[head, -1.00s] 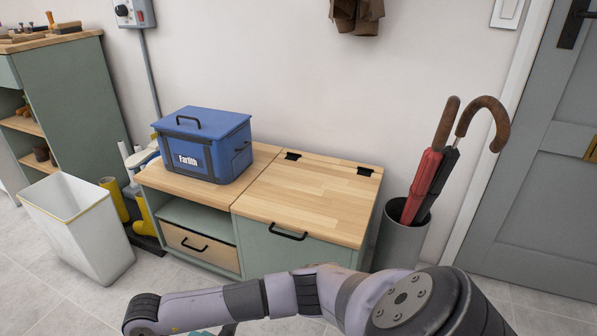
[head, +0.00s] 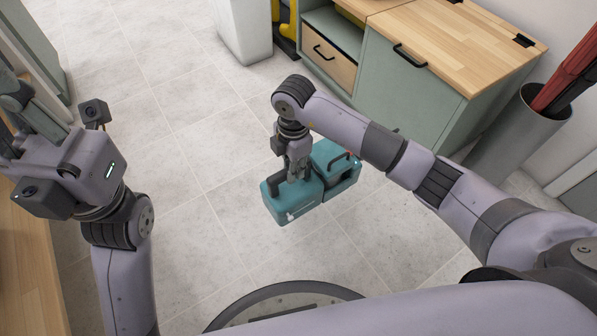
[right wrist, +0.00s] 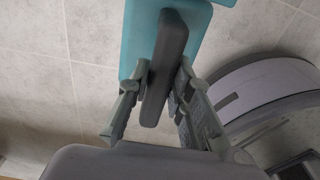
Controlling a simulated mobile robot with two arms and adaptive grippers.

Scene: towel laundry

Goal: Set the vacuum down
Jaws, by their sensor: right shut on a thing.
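The vacuum is a teal, boxy unit (head: 282,208) with a dark handle, in the middle of the head view over the grey tiled floor. My right gripper (head: 297,176) comes down on it from above and is shut on its handle. In the right wrist view the dark grey handle (right wrist: 168,62) lies between the two fingers (right wrist: 155,92), with the teal body behind it. I cannot tell whether the vacuum's underside touches the floor. My left gripper (head: 22,100) is at the left edge, away from the vacuum; its fingers are too unclear to read.
The green cabinet (head: 405,112) with a wooden top stands behind my right arm. An umbrella bin (head: 520,130) is at the right, and a white bin (head: 241,30) at the top. A wooden surface (head: 28,270) lies at the left edge. Tiled floor (head: 160,110) left of the vacuum is clear.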

